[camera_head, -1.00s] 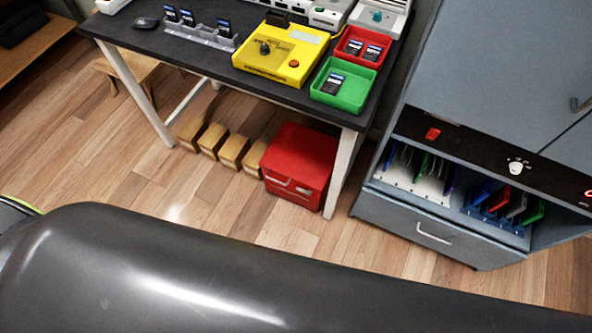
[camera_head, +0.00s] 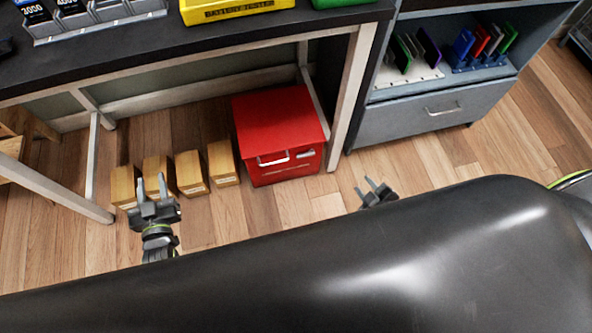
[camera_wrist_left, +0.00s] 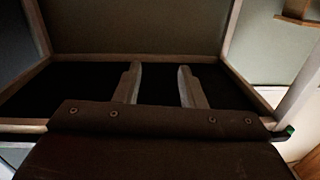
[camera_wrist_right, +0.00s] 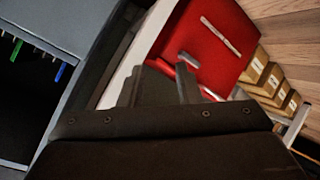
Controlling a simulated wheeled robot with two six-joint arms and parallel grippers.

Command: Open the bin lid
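A red bin (camera_head: 288,166) with a red lid (camera_head: 275,118) and a pale front handle (camera_head: 273,159) stands on the floor under the table. The lid is down. My left gripper (camera_head: 150,184) is open and empty, left of the bin in front of the wooden blocks. It also shows open in the left wrist view (camera_wrist_left: 160,85), facing the table's underside. My right gripper (camera_head: 368,189) is open and empty, to the right of the bin and apart from it. In the right wrist view the bin (camera_wrist_right: 208,40) lies beyond the open fingers (camera_wrist_right: 160,85).
Several wooden blocks (camera_head: 190,172) stand in a row left of the bin. A white table leg (camera_head: 352,95) rises right beside the bin. A grey cabinet with a drawer (camera_head: 420,115) stands to the right. Floor in front of the bin is clear.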

